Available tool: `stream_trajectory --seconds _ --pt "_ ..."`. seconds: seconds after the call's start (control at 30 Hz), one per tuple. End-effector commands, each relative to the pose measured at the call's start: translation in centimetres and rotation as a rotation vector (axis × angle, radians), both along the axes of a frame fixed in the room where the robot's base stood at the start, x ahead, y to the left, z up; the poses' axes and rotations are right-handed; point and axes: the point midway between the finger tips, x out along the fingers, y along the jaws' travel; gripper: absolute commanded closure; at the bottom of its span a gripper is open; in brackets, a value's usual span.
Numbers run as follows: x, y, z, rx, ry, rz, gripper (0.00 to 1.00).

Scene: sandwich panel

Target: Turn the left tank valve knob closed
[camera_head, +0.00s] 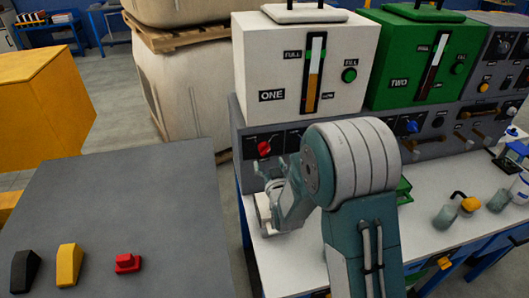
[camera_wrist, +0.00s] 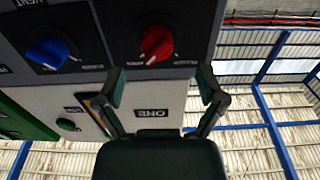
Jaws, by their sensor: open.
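The white tank marked ONE (camera_head: 300,65) stands on a grey control panel at the left. A red valve knob (camera_head: 264,148) sits on the panel below it. In the wrist view, which looks upside down, the red knob (camera_wrist: 156,43) shows clearly, its grip tilted. My gripper (camera_head: 270,167) is just below and in front of the red knob in the head view. In the wrist view my gripper (camera_wrist: 161,80) is open and empty, with its fingertips spread to either side of the knob's line and apart from it.
A blue knob (camera_wrist: 48,52) is beside the red one. The green tank marked TWO (camera_head: 425,55) stands to the right. Several jars, one a grey jar (camera_head: 445,217), stand on the white bench (camera_head: 300,255).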

Motion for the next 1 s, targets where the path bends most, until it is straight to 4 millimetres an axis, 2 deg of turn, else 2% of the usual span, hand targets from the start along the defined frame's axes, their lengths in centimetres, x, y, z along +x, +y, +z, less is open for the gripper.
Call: stream_trajectory --seconds 0.1,0.3,0.67,0.7,0.73,0.77,0.8,0.87,0.9,1.0 --pt "2.2 0.4 0.0 0.0 -0.001 0.0 0.11" --pt "4.7 0.8 0.1 0.002 -0.001 0.0 0.11" --pt "5.3 1.1 0.0 0.0 0.001 0.0 0.11" --pt "5.3 1.1 0.0 0.0 0.001 0.0 0.2" --pt "5.3 1.1 0.0 0.0 0.001 0.0 0.33" --pt "5.3 1.1 0.0 0.0 0.001 0.0 0.47" --pt "5.3 1.1 0.0 0.0 0.001 0.0 0.64" --pt "5.3 1.1 0.0 0.0 0.0 0.0 0.91" --pt "5.4 1.1 0.0 0.0 0.0 0.0 0.94" --pt "5.4 1.1 0.1 0.0 0.0 0.001 0.94"
